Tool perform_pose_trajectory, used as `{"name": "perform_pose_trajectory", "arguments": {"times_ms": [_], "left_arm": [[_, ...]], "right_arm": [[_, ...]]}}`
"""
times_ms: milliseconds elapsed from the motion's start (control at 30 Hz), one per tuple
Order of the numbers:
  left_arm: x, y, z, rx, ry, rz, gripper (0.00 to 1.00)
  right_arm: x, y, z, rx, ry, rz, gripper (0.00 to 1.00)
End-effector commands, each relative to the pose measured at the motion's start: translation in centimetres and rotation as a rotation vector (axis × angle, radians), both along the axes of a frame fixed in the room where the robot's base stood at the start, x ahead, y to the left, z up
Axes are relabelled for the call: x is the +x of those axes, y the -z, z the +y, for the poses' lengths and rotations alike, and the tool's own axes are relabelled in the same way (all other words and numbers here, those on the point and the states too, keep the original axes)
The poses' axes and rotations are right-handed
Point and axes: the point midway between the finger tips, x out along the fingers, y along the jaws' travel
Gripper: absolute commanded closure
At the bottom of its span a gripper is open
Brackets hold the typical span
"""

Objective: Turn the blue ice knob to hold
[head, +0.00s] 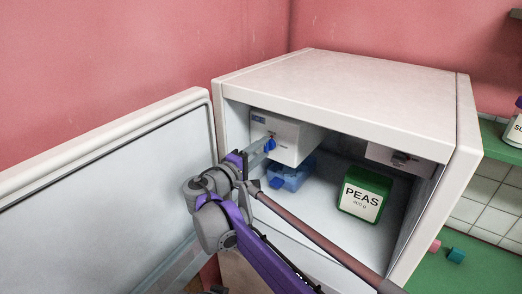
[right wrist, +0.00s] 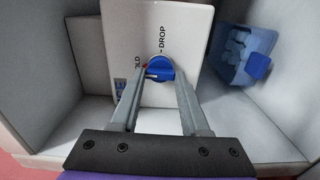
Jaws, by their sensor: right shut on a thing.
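The blue ice knob (head: 270,144) sits on the front of a white box (head: 297,139) at the upper left inside the open freezer. My right gripper (head: 264,150) reaches in from the front and is shut on the knob. In the right wrist view the knob (right wrist: 160,67) is between the fingertips, on the white panel (right wrist: 188,25). The panel reads "DROP" above the knob and a partly covered word ending "OLD" to its left. A small red mark shows at the knob's left side. Which label the knob points to is hard to tell. My left gripper is not in view.
A blue ice tray (head: 292,176) is below the white box, with a blue tab. It also shows in the right wrist view (right wrist: 238,50). A green PEAS box (head: 365,194) stands right on the freezer floor. The open door (head: 100,180) is at the left.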

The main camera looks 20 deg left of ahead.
Motion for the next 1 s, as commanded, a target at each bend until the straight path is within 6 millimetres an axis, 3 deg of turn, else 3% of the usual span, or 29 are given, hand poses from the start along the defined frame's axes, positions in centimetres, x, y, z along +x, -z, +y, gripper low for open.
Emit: {"name": "perform_pose_trajectory", "arguments": {"times_ms": [600, 633, 700, 800, 1000], "left_arm": [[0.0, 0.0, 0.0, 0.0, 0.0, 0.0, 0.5], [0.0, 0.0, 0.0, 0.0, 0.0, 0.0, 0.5], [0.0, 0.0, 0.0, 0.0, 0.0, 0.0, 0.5], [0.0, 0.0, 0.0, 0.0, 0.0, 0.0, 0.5], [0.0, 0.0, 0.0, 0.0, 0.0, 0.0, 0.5]], "right_arm": [[-0.01, 0.02, 0.01, -0.039, 0.0, 0.014, 1.0], [-0.01, 0.02, 0.01, -0.039, 0.0, 0.014, 0.51], [-0.01, 0.02, 0.0, -0.039, 0.0, 0.014, 0.38], [-0.01, 0.01, 0.01, -0.038, 0.0, 0.014, 0.24], [-0.01, 0.01, 0.0, -0.038, 0.0, 0.014, 0.24]]}}
